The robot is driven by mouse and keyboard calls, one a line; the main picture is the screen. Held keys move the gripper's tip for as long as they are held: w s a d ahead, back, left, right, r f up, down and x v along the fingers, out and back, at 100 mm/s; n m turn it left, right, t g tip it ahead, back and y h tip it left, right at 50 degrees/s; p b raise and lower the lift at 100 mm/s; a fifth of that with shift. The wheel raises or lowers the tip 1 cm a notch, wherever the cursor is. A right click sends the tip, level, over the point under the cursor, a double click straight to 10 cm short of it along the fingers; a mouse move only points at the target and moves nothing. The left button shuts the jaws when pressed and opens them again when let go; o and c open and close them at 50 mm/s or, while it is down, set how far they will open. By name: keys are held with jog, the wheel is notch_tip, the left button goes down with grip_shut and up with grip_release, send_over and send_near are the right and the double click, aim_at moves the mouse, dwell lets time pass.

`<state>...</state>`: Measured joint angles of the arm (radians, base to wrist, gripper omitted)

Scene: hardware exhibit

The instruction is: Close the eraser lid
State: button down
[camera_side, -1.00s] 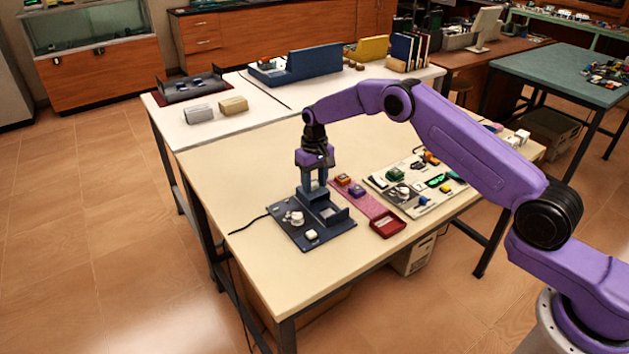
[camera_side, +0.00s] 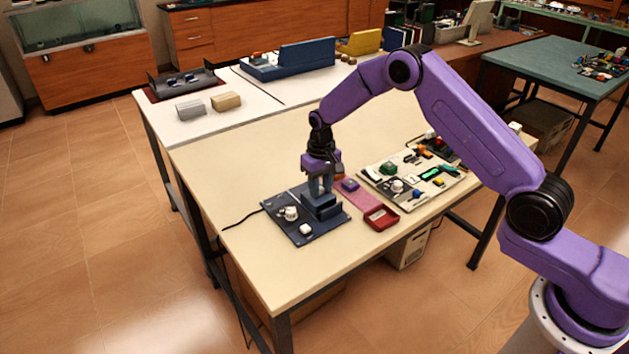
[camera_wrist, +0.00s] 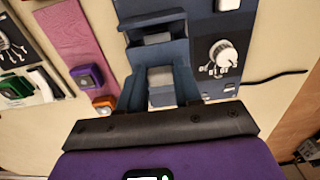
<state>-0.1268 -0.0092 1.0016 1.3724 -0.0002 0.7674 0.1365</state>
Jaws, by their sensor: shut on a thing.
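The eraser (camera_side: 322,212) is a dark blue box on a dark panel (camera_side: 291,232) at the table's front left. It shows again in the wrist view (camera_wrist: 155,55), with a narrow grey strip in it. My gripper (camera_side: 321,190) points down over the back of the box in the side view. Its fingers (camera_wrist: 160,85) are shut on a blue part of the eraser, apparently the lid. The fingers cover much of that part, so I cannot tell whether the lid is fully closed.
The panel has a white knob (camera_side: 290,213) and a white button (camera_side: 305,230). To the right lie a pink strip with a purple block (camera_side: 349,185), a red tray (camera_side: 381,218) and a light board (camera_side: 405,202) with several parts.

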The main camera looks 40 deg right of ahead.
aim_at(325, 200)
jog(key=shift+s, duration=1.1)
jog(key=c, duration=0.8)
grip_release()
jog(key=shift+o, duration=0.2)
jog(key=shift+r, duration=0.2)
notch_tip(325, 200, up, 17)
